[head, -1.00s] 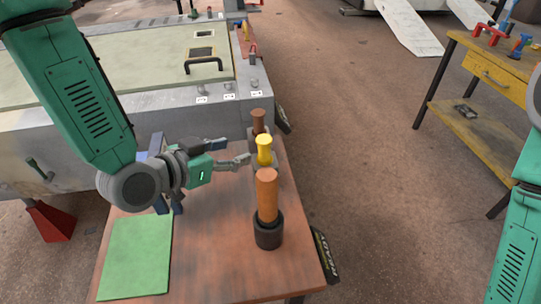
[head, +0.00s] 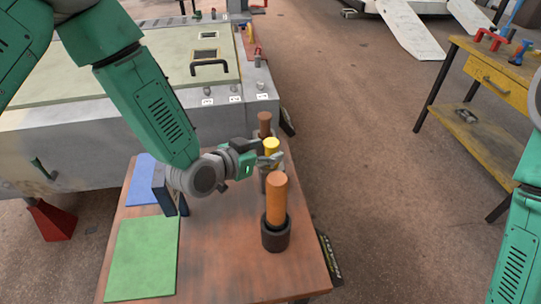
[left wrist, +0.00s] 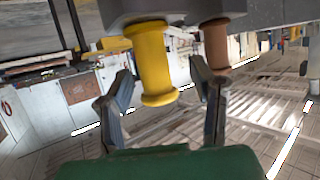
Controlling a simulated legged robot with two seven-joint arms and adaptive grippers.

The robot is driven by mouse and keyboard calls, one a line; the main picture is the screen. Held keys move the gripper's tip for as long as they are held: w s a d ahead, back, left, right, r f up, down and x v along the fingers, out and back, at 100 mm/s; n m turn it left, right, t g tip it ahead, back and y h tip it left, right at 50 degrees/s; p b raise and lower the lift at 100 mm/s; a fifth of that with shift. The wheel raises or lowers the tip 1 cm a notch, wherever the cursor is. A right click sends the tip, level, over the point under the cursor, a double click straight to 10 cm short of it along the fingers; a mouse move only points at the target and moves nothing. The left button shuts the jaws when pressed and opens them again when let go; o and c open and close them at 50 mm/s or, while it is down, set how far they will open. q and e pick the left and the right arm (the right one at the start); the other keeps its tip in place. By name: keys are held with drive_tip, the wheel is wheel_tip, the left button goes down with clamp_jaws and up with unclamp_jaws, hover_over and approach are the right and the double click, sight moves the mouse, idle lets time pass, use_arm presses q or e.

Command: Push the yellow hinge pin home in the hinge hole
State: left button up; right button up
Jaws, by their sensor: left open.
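The yellow hinge pin (head: 271,146), spool-shaped with wider ends, stands upright in the row at the table's right side. In the left wrist view the pin (left wrist: 152,65) juts from a grey block (left wrist: 180,8), between my spread fingers. My left gripper (head: 266,158) is open, with its fingers reaching to either side of the pin. It also shows in the left wrist view (left wrist: 160,92), with gaps between the fingers and the pin. The hinge hole is hidden; how deep the pin sits I cannot tell. My right gripper is out of view.
A brown pin (head: 264,122) stands just behind. An orange-brown cylinder (head: 277,200) in a dark cup (head: 275,238) stands close in front. The wooden table (head: 215,255) bears a green mat (head: 142,258) and a blue mat (head: 142,178). A grey bench (head: 70,150) lies behind.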

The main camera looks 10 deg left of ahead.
use_arm(q)
drive_tip(key=shift+x, duration=0.75)
drive_tip(key=shift+d, duration=0.25)
drive_tip(key=shift+d+r, duration=0.1)
drive_tip(key=shift+d, duration=0.1)
drive_tip(key=shift+c, duration=1.2)
drive_tip(key=shift+d, duration=0.15)
clamp_jaws()
drive_tip(key=shift+a, duration=0.45)
drive_tip(key=shift+w, duration=0.1)
